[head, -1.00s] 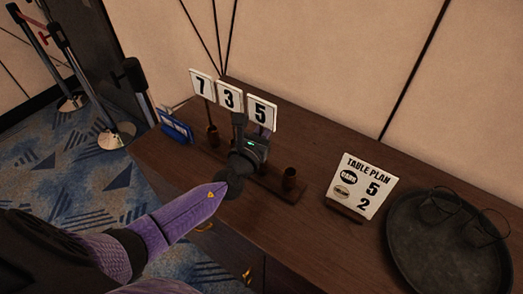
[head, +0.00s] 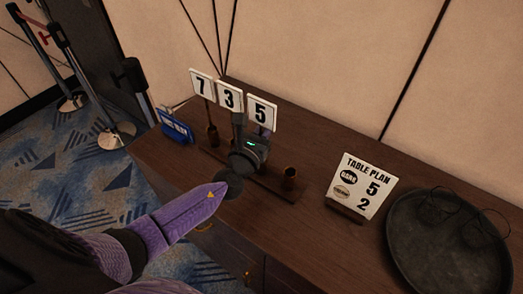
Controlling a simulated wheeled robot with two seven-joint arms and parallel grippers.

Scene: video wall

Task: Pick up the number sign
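Three white number signs stand upright in a row on a dark wooden table: 7 (head: 202,84), 3 (head: 229,96) and 5 (head: 261,113). They rise from a long wooden stand (head: 273,190) with small round cups; the rightmost cup (head: 290,176) holds no sign. My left gripper (head: 239,122) is in front of the stand, its tip just below the 3 sign and left of the 5 sign. It hides the lower parts of these two signs. Its fingers are too small and dark to tell whether they touch a post. My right gripper is not in view.
A TABLE PLAN card (head: 361,186) showing 5 and 2 stands right of the stand. A dark round tray (head: 420,262) with thin wire-like items lies at the right. A blue sign (head: 175,127) is at the table's left end. The wall is close behind.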

